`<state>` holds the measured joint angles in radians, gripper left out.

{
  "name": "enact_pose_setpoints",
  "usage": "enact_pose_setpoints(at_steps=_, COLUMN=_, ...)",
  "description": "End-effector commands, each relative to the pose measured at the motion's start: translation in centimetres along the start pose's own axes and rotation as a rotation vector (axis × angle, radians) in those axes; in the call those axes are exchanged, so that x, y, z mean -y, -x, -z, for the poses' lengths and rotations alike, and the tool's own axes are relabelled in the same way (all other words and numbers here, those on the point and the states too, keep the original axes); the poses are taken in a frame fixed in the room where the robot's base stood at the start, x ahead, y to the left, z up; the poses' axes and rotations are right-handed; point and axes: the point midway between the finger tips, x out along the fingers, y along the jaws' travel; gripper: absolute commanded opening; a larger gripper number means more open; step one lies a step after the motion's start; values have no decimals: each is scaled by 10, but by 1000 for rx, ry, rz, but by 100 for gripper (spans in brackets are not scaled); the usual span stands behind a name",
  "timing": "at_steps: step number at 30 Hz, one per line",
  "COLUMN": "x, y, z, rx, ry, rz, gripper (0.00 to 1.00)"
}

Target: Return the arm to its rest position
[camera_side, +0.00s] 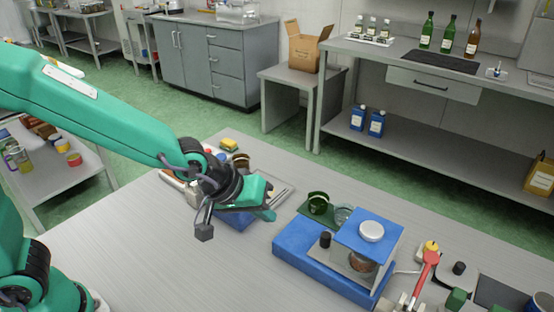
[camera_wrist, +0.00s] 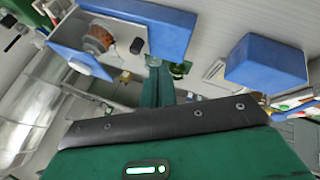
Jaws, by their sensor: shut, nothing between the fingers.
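My green arm reaches in from the left in the side view and bends down at a dark wrist joint. My gripper (camera_side: 264,208) is shut and empty, held above the metal worktop (camera_side: 130,256), in front of a blue block (camera_side: 236,222) that it partly covers. In the wrist view my gripper (camera_wrist: 166,88) shows as a narrow green finger beyond a dark band, with nothing held. The blue block also shows in the wrist view (camera_wrist: 266,62), to the right of the finger.
A blue machine (camera_side: 300,252) with a white knob stands right of my gripper; it also shows in the wrist view (camera_wrist: 165,28). A red-handled tool (camera_side: 428,268) lies further right. The front left worktop is clear.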

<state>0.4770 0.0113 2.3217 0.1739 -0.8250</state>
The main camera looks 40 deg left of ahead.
Motion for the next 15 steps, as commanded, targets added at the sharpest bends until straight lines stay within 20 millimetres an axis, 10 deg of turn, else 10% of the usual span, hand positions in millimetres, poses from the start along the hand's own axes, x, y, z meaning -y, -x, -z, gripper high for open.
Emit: enact_pose_setpoints(at_steps=15, x=64, y=88, z=30, rx=-30, ry=-160, rz=113, gripper=0)
